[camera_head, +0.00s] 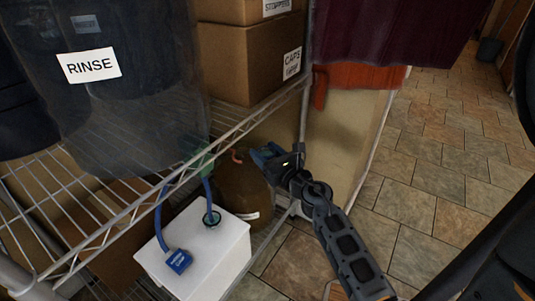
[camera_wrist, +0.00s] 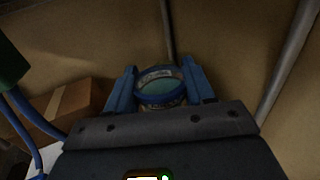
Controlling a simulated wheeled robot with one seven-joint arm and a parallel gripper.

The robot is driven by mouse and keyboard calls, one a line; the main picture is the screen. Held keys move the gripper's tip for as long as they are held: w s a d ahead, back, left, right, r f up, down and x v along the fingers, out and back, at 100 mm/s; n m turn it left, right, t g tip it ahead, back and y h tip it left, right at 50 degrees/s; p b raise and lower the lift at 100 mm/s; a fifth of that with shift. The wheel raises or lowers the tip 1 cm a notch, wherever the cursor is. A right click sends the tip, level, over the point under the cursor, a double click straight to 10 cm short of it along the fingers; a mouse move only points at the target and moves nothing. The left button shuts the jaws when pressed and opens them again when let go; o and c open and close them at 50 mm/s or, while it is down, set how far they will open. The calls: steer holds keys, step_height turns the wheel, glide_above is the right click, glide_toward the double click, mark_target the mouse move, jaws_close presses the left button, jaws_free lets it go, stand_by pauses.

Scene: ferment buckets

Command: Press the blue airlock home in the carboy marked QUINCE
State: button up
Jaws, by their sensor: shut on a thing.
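My gripper (camera_head: 275,154) is at the shelf's right end, beside the top of a brown carboy (camera_head: 247,188). In the wrist view its blue fingers (camera_wrist: 158,90) are shut on a round blue-teal thing (camera_wrist: 160,92) with a pale printed band. I cannot tell whether this is the blue airlock; its lower end is hidden by the gripper. The carboy has a small orange-pink piece (camera_head: 237,155) at its top and a pale label (camera_head: 252,216) too small to read. I see no readable QUINCE mark.
A white box (camera_head: 200,250) with a blue tube (camera_head: 160,210) and blue tag (camera_head: 178,260) stands left of the carboy. The wire shelf (camera_head: 170,190) holds a RINSE bucket (camera_head: 130,120) and cardboard boxes (camera_head: 250,60). Its post (camera_head: 304,120) is close by. Tiled floor (camera_head: 430,190) is clear at right.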

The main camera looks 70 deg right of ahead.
steer(key=shift+w+d, duration=0.15)
steer(key=shift+w, duration=0.05)
steer(key=shift+w+d, duration=0.2)
steer(key=shift+w, duration=0.1)
steer(key=shift+w+d, duration=0.2)
steer(key=shift+w, duration=0.05)
steer(key=shift+w+d+f, duration=0.1)
steer(key=shift+w+d, duration=0.1)
steer(key=shift+w, duration=0.05)
steer(key=shift+f+x, duration=0.15)
steer(key=shift+x, duration=1.85)
steer(key=shift+f+x, duration=0.15)
steer(key=shift+x, duration=1.9)
steer(key=shift+w+d, duration=0.2)
steer(key=shift+w, duration=0.05)
steer(key=shift+b+x, duration=0.3)
steer(key=shift+x, duration=0.65)
steer(key=shift+w+d+f, duration=0.15)
steer(key=shift+w+f, duration=0.05)
steer(key=shift+w, duration=0.05)
